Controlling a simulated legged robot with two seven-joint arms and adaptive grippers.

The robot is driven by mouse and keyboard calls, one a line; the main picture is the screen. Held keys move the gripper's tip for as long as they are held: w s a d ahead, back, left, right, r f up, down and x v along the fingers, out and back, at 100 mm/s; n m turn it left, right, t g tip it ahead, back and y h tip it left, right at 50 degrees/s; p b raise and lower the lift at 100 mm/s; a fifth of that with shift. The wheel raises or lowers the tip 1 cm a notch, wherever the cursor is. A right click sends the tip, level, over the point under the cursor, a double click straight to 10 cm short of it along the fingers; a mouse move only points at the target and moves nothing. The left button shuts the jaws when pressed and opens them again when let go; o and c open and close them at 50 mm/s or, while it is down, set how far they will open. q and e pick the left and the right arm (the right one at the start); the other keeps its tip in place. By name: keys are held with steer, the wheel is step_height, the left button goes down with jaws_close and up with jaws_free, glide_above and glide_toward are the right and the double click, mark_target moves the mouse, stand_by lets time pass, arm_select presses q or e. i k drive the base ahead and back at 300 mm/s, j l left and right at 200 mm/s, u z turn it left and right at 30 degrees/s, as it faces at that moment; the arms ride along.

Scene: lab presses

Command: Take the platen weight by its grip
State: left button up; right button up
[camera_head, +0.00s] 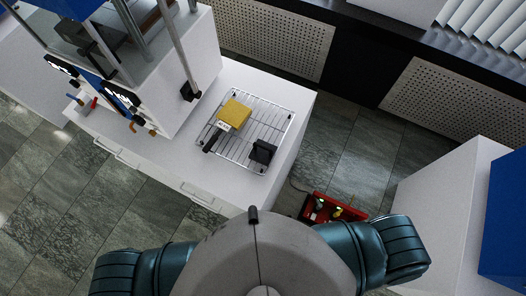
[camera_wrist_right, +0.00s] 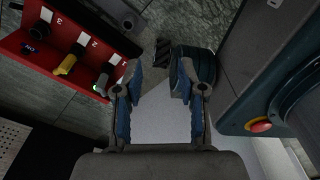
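A wire rack (camera_head: 278,118) lies on the white bench top. On it sits a yellow block (camera_head: 236,111) with a white label at its near side and a black handle (camera_head: 211,143) sticking out toward the near left. A separate black block (camera_head: 262,152) sits at the rack's near right corner. I cannot tell for certain which of these is the platen weight. My right gripper (camera_wrist_right: 160,72) is open and empty in the right wrist view, away from the rack, which that view does not show. My left gripper is out of view.
A press (camera_head: 160,75) stands left of the rack. A white and blue cabinet (camera_head: 450,200) stands at right. Tiled floor lies between.

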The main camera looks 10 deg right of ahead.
mark_target(263, 152)
steer(key=k+j+u, duration=0.1)
steer(key=j, duration=0.25)
steer(key=k+j+u, duration=0.1)
steer(key=j, duration=0.25)
steer(key=k+j+z, duration=0.1)
steer(key=j, duration=0.4)
steer(key=i+j+z, duration=0.15)
